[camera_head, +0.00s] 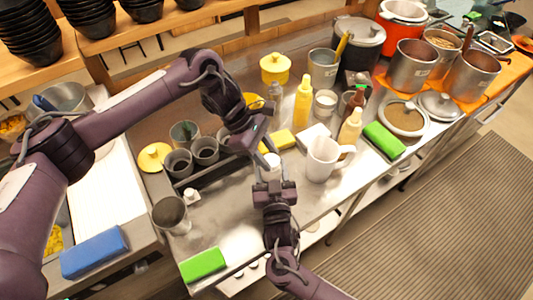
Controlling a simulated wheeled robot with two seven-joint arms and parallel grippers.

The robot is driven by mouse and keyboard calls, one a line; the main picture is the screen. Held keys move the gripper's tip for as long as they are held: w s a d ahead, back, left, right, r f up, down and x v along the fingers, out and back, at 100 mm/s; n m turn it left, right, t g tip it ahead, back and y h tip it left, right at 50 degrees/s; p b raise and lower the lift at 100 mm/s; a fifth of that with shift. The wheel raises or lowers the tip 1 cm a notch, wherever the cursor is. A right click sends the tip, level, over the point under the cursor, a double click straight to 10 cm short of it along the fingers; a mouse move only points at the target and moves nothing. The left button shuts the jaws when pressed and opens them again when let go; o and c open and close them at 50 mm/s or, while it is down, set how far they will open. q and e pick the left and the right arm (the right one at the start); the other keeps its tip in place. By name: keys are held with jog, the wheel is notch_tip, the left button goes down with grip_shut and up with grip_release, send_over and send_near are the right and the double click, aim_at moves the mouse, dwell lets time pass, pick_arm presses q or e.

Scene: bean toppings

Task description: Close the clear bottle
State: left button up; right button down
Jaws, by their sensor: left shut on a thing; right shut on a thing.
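The clear bottle (270,165) appears to be the small pale container at the middle of the steel counter. My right gripper (272,181) reaches it from the front and is shut on it. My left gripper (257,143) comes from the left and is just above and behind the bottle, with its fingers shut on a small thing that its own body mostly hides. I cannot tell whether this thing touches the bottle's mouth. Another slim see-through bottle (275,92) stands farther back, left of a yellow squeeze bottle (303,102).
A white pitcher (321,160) stands close to the right of my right gripper. Dark cups in a rack (205,150) stand to the left. A yellow sponge (280,140) lies just behind. A metal cup (171,214) and green sponge (203,264) are at the front left.

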pick_arm(q)
jog(key=shift+m+g, duration=0.3)
jog(key=shift+m, duration=0.2)
jog(key=o, duration=0.9)
jog(key=shift+o, duration=0.2)
jog(key=shift+r, duration=2.3)
jog(key=shift+c, duration=0.4)
